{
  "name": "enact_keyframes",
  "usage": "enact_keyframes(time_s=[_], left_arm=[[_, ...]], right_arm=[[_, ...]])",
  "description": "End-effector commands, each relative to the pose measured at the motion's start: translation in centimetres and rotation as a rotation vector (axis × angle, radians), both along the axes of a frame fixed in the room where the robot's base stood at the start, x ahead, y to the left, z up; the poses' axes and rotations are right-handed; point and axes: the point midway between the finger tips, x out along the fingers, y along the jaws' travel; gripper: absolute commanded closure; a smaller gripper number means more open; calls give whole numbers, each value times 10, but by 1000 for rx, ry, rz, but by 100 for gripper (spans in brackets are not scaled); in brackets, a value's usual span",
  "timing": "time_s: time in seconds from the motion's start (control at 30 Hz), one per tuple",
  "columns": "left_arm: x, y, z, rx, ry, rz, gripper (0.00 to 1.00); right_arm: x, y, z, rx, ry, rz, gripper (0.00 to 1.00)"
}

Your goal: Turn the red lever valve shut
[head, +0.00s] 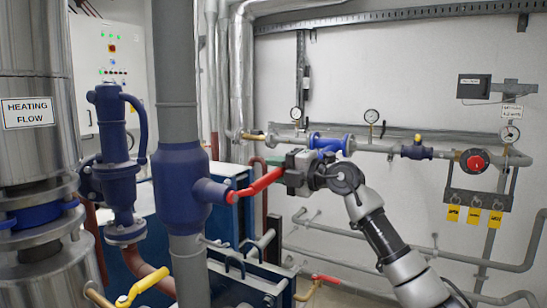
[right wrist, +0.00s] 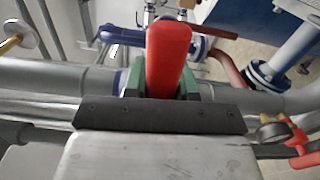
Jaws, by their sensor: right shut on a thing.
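The red lever (head: 256,184) sticks out to the right, slanting slightly upward, from the stub of a blue valve body (head: 180,190) on a thick grey vertical pipe. My right gripper (head: 284,175) is shut on the lever's outer end, coming from the right. In the right wrist view the red lever (right wrist: 168,48) stands between the green fingertips of my right gripper (right wrist: 164,80), one on each side. The gripper hides the lever's very end in the head view. My left gripper is not in view.
A steel column labelled HEATING FLOW (head: 28,112) stands at the left, beside a blue pump-like fitting (head: 118,160). A yellow lever (head: 135,287) is low in front. A wall pipe with blue valves (head: 330,142), gauges and a red knob (head: 474,160) runs behind my right arm.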

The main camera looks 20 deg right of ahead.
Motion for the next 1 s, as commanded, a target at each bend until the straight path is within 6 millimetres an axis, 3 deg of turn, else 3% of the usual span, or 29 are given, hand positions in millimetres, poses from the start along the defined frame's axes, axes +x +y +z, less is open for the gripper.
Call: enact_keyframes(time_s=[0.2, 0.77, 0.8, 0.93, 1.0], left_arm=[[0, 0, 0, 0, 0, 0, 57], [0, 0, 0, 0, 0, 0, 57], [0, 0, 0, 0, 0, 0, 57], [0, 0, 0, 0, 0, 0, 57], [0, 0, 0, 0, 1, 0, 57]], right_arm=[[1, 0, -15, 56, 53, 2, 100], [1, 1, -21, 80, 76, 4, 100], [1, 1, -22, 80, 77, 4, 70], [1, 1, -21, 78, 74, 4, 51], [1, 1, -20, 78, 71, 3, 48]])
